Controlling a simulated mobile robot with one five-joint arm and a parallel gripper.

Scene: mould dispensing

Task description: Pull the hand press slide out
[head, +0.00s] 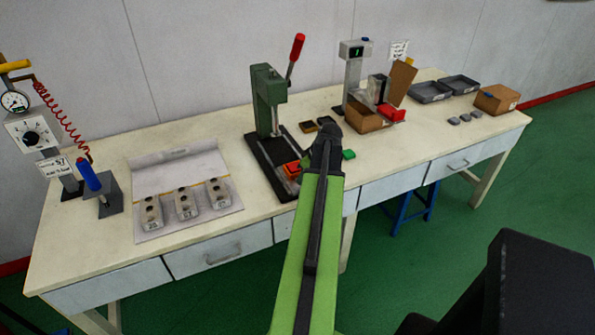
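The hand press (266,90) is green, with a lever raised to the upper right and ending in a red grip (297,46). It stands on a long black base (262,152) on the bench. An orange-red piece (292,170), which may be the slide, sits at the right front of this base; its far side is partly hidden. My arm reaches up from the bottom of the picture, and its dark end with my gripper (326,140) appears just right of the orange-red piece. The fingers are not distinct, so I cannot tell whether they are open or touching anything.
The bench (110,140) holds a sheet with three grey blocks (185,205) at left and a blue-handled tool (89,176). Right of the press are a small green block (348,154), a display stand (354,72), cardboard boxes (497,99) and dark trays (429,93).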

